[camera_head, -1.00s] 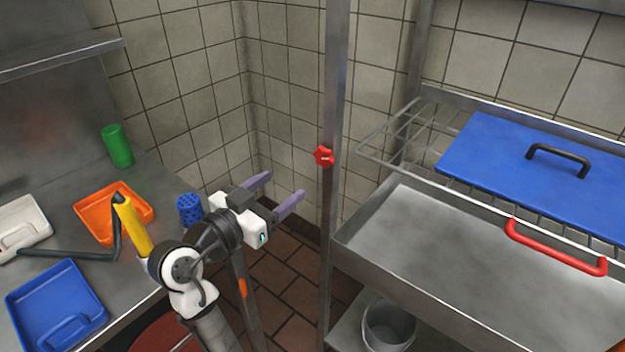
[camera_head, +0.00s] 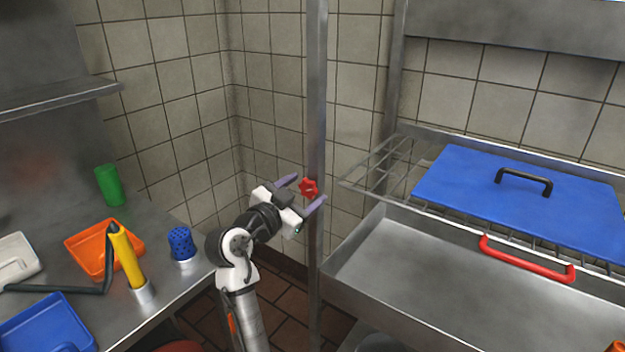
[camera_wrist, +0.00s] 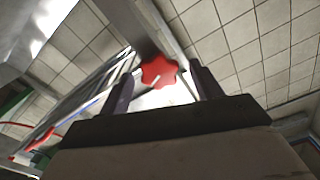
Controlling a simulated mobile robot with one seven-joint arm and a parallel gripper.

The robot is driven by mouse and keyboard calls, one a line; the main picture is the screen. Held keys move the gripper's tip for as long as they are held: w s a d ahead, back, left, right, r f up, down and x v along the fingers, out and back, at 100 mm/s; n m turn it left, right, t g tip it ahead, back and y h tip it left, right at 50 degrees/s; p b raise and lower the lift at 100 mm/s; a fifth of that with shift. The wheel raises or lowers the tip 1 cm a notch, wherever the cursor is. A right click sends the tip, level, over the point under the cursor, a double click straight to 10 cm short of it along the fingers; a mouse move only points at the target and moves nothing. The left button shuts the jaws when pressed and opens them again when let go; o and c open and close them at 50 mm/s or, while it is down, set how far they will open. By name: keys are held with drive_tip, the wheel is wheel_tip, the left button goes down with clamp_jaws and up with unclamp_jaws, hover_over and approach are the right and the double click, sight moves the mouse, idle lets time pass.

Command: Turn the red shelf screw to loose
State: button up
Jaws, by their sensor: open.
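The red shelf screw (camera_head: 309,188) is a star-shaped knob on the upright metal post (camera_head: 316,120) of the shelf. My gripper (camera_head: 307,192) is open, with its two purple fingers pointing toward the post. In the head view the knob appears between the fingertips. In the wrist view the red knob (camera_wrist: 159,72) shows between the two dark fingers, nearer the left one, with gaps on both sides. A pale mark shows on its face. I cannot tell how deep the knob sits between the fingers.
A wire rack with a blue lid (camera_head: 520,195) and a red handle (camera_head: 525,262) stands right of the post, above a steel tray (camera_head: 430,290). On the left counter are a green cup (camera_head: 110,186), an orange tray (camera_head: 88,252), a yellow-handled tool (camera_head: 127,256) and a blue perforated cup (camera_head: 181,243).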

sight(306, 189)
drive_tip(key=shift+p+x, duration=0.35)
drive_tip(key=shift+x, duration=1.5)
drive_tip(key=c, duration=1)
drive_tip(key=shift+o, duration=0.2)
drive_tip(key=shift+n, duration=0.3)
drive_tip(key=n, duration=0.3)
drive_tip(key=shift+p, duration=0.35)
drive_tip(key=shift+n+p, duration=0.35)
drive_tip(key=shift+n, duration=0.95)
